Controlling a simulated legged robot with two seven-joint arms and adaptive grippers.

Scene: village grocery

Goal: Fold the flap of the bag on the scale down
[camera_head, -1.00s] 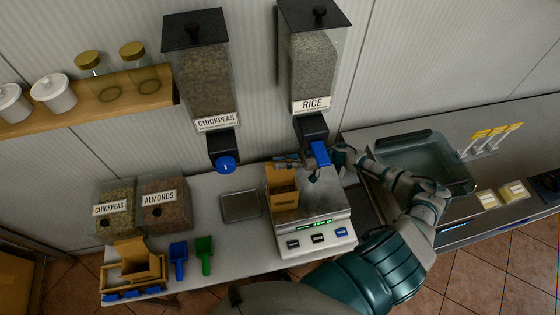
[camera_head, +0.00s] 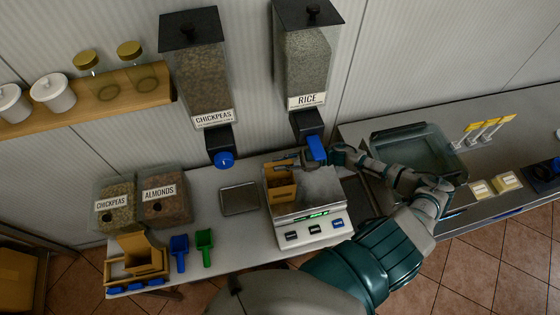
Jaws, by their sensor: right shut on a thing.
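The brown paper bag (camera_head: 281,192) stands upright on the left part of the scale's steel plate. Its back flap (camera_head: 278,170) rises at the top rear edge. The scale (camera_head: 312,233) has a green lit display and three buttons on its front. My right arm comes in from the lower right and reaches behind the scale. My right gripper (camera_head: 289,161) is at the top of the bag, shut on the flap; the small fingers are partly hard to make out beside the rice dispenser's blue lever (camera_head: 316,148). My left gripper is not in view.
The rice dispenser (camera_head: 303,68) hangs just above my right gripper; the chickpeas dispenser (camera_head: 196,75) is left of it. A flat steel plate (camera_head: 239,199) lies left of the scale. Blue (camera_head: 179,251) and green (camera_head: 204,246) scoops and a holder with another bag (camera_head: 140,254) are farther left.

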